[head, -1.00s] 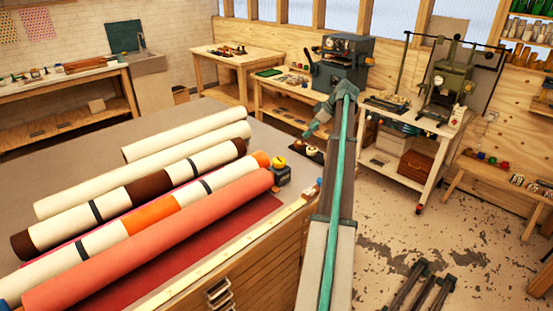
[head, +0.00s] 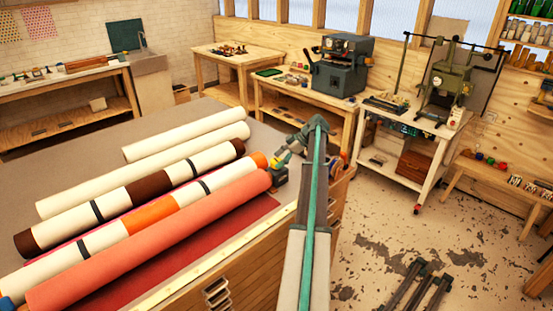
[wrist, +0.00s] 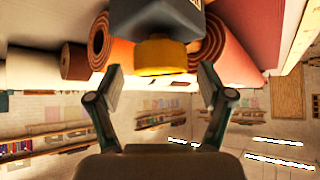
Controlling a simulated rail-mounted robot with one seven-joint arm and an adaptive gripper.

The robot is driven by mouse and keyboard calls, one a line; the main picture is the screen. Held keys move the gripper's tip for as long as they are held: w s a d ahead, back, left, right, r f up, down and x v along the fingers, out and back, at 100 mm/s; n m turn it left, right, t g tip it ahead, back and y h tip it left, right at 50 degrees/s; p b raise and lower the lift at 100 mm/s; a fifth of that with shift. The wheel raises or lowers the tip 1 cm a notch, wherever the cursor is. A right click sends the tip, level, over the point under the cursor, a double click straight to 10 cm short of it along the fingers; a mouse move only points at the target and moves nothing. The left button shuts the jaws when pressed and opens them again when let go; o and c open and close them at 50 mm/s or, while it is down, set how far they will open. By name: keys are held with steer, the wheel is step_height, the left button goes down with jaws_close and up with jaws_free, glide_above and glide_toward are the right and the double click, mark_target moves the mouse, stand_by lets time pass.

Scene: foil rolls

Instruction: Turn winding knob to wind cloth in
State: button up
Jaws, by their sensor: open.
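The winding knob (wrist: 160,57) is a yellow cylinder on a dark box (wrist: 155,18) in the wrist view. In the head view the dark box (head: 278,178) sits at the near right corner of the table, by the ends of the rolls. My gripper (wrist: 160,76) is open, with one finger on each side of the knob. Gaps show between the fingers and the knob, so I see no grip on it. In the head view my gripper (head: 284,158) is over the box and partly covers the knob. The coral cloth roll (head: 150,240) lies beside the box.
Several rolls, including a cream roll (head: 150,170), lie across the grey table (head: 60,165). A wooden drawer cabinet (head: 235,270) is below its front edge. Benches with machines, such as a grey-blue machine (head: 342,65), stand behind. Open floor (head: 400,230) lies to the right.

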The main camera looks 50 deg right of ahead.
steer(key=shift+x, duration=0.75)
steer(key=shift+c, duration=0.4)
steer(key=c, duration=1.1)
steer(key=shift+f+b, duration=0.1)
steer(key=shift+b, duration=0.3)
